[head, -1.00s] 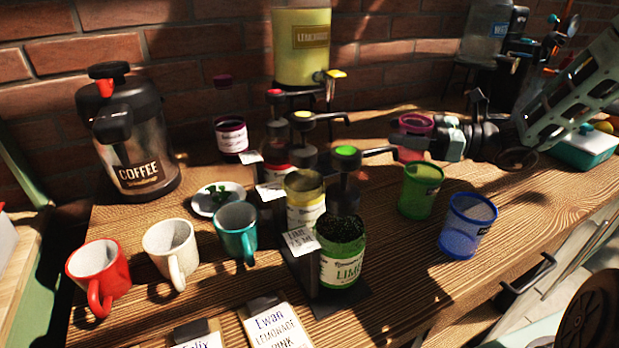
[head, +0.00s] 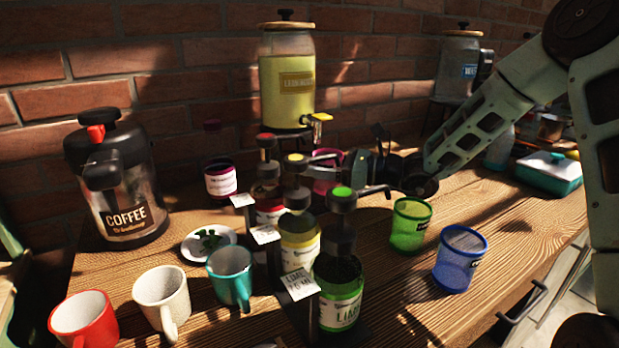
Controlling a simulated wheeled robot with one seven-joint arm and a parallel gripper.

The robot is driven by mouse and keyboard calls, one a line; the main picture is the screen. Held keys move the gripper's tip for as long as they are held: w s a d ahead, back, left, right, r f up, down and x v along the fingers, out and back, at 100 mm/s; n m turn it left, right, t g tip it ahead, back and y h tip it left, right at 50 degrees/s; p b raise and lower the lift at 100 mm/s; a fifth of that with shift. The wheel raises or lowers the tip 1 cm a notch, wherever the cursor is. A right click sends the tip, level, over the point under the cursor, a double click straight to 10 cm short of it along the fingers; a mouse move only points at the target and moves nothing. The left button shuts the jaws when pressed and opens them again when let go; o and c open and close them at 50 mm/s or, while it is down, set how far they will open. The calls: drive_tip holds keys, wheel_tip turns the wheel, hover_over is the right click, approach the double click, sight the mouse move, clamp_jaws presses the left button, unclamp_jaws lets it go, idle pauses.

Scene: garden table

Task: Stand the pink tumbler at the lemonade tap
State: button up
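The pink tumbler (head: 323,184) is upright in my gripper (head: 345,168), partly hidden behind the syrup pump spouts. The gripper reaches in from the right, and its fingers at the tumbler are mostly hidden. The lemonade dispenser (head: 286,88) stands at the back against the brick wall, filled with yellow liquid. The tumbler appears just below and in front of the tap in the picture. I cannot tell whether its base touches the table.
Syrup pump bottles (head: 300,240) stand in a row in front. A green tumbler (head: 410,226) and a blue tumbler (head: 461,260) stand to the right. Coffee urn (head: 125,185), several mugs (head: 162,298) and a herb plate (head: 208,243) are left. A water dispenser (head: 459,65) stands back right.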

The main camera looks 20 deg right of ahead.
drive_tip(key=shift+x, duration=1)
drive_tip(key=shift+a+f, duration=0.1)
drive_tip(key=shift+f, duration=1.65)
drive_tip(key=shift+f, duration=0.1)
drive_tip(key=o, duration=1)
drive_tip(key=v, duration=1.2)
